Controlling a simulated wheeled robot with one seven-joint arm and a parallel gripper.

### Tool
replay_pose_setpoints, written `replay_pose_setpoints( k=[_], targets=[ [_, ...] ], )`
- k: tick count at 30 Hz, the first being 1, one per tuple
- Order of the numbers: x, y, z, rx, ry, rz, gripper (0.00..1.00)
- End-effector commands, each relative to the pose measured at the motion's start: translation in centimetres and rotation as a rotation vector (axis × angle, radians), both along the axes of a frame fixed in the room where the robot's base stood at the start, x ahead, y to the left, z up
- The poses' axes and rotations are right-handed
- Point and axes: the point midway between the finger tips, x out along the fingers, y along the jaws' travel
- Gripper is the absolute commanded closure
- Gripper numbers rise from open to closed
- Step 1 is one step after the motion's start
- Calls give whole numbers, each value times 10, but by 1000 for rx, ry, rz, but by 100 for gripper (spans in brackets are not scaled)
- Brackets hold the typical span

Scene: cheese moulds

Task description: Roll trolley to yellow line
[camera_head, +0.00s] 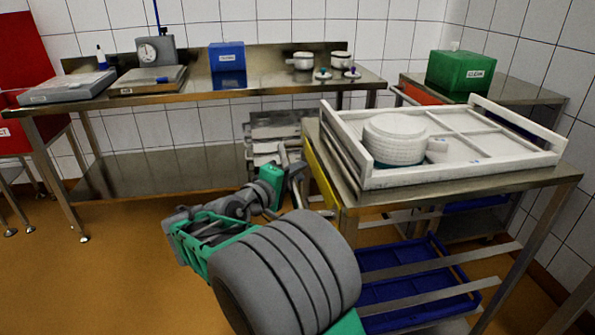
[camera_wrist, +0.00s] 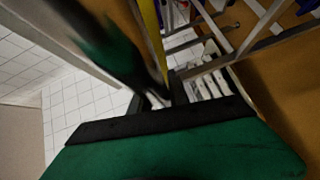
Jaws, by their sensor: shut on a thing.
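My gripper (camera_head: 290,168) is low at the left end of a steel table, partly hidden by my own arm. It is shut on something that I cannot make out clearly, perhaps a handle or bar. In the wrist view its fingertips (camera_wrist: 160,98) are close together and blurred. A stack of pale and grey slatted pieces (camera_head: 275,132), possibly the trolley's load, stands just behind my gripper; it also shows in the wrist view (camera_wrist: 212,75). A yellow strip (camera_head: 323,182) runs along the table's left end and appears in the wrist view (camera_wrist: 152,35). I see no yellow line clearly on the floor.
The steel table (camera_head: 345,197) carries a white divided tray (camera_head: 500,172) with a round white mould (camera_head: 395,139). A blue crate (camera_head: 415,285) lies below. A long steel bench (camera_head: 280,82) stands along the back wall. The orange floor (camera_head: 110,265) at left is clear.

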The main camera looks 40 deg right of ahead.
Motion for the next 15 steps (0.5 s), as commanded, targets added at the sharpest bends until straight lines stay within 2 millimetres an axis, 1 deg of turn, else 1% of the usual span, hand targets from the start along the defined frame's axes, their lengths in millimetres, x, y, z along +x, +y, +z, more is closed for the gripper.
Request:
replay_pose_setpoints(
  k=[14,15],
  targets=[
    [2,1,-1,1,0,-5,100],
    [2,1,-1,1,-1,-5,75]
  ],
)
